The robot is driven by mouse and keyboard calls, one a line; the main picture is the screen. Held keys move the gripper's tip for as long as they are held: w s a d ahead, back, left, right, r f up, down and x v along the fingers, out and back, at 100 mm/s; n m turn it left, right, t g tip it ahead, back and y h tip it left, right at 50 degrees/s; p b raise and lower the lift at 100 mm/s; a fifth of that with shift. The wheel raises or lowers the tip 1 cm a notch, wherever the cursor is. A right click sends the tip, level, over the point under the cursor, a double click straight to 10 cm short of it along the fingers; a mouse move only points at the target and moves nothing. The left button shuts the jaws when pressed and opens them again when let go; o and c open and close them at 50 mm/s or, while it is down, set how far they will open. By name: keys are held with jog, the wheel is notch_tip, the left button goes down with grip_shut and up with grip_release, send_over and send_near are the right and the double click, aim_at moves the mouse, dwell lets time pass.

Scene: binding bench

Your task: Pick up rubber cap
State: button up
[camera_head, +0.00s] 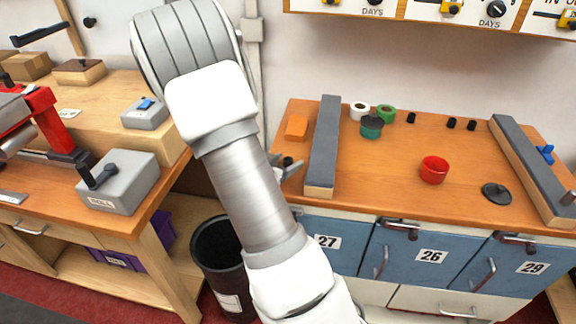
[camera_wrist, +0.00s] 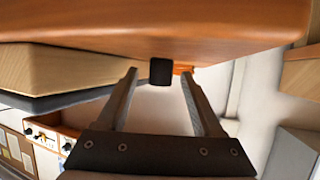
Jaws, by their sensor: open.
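A small black rubber cap (camera_head: 287,161) stands on the orange-brown bench top near its left edge, beside the grey-topped wooden rail. In the wrist view the black cap (camera_wrist: 160,71) shows between the tips of my open fingers, with a gap on both sides. My gripper (camera_head: 291,170) reaches low over the bench's left edge and is partly hidden behind my arm. In the wrist view the two fingers of my gripper (camera_wrist: 158,86) are spread and hold nothing.
The rail (camera_head: 323,148) stands close right of my gripper. An orange block (camera_head: 297,127) lies behind the cap. Several similar black caps (camera_head: 451,123), tape rolls (camera_head: 359,111), a red cup (camera_head: 433,170) and a black lid (camera_head: 496,193) are farther right. A dark bin (camera_head: 216,243) stands below.

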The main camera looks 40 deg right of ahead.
jog(key=shift+x, duration=0.85)
jog(key=shift+a, duration=0.1)
grip_shut()
jog(key=shift+r, duration=0.1)
